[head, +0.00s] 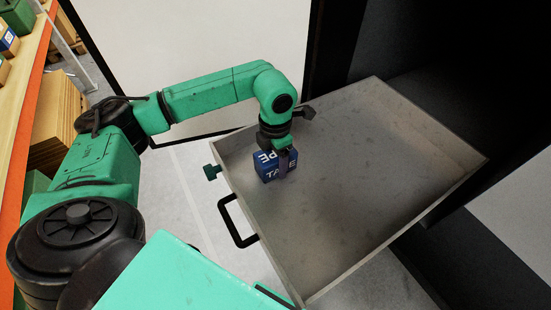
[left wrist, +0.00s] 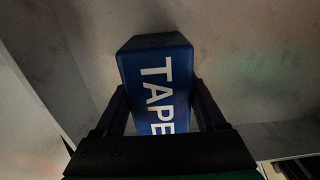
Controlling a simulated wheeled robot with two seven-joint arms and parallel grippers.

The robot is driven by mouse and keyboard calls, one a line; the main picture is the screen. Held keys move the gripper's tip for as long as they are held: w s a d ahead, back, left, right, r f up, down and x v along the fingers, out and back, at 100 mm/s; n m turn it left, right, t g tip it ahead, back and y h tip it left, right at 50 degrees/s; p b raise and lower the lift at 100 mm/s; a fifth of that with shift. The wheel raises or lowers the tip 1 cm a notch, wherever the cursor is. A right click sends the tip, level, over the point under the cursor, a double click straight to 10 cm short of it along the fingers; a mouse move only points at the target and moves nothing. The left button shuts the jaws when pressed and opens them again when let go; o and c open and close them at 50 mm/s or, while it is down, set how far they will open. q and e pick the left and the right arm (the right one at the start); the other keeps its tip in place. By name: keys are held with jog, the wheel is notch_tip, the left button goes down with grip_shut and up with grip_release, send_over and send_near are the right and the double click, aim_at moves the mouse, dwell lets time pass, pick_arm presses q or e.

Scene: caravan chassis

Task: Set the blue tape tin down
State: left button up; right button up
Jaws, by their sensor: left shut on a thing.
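The blue tape tin (head: 268,172) is a small blue box with white lettering. It is inside the shallow grey tray (head: 345,212), near its left wall. My left gripper (head: 284,163) points down and is shut on the tin. In the left wrist view the tin (left wrist: 155,80) stands between the two dark fingers (left wrist: 160,112), with "TAPE" readable on its face. I cannot tell whether the tin touches the tray floor or is slightly above it. My right gripper is not in view.
Shelves with boxes (head: 8,40) stand at far left.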

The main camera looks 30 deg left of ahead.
pick_arm(q)
jog(key=shift+f, duration=0.1)
jog(key=o, duration=1.6)
jog(key=shift+s, duration=0.1)
jog(key=shift+c, duration=0.2)
jog(key=shift+r, duration=0.55)
notch_tip(320, 180, up, 11)
jog(key=shift+r+b, duration=0.15)
jog(key=shift+b, duration=0.85)
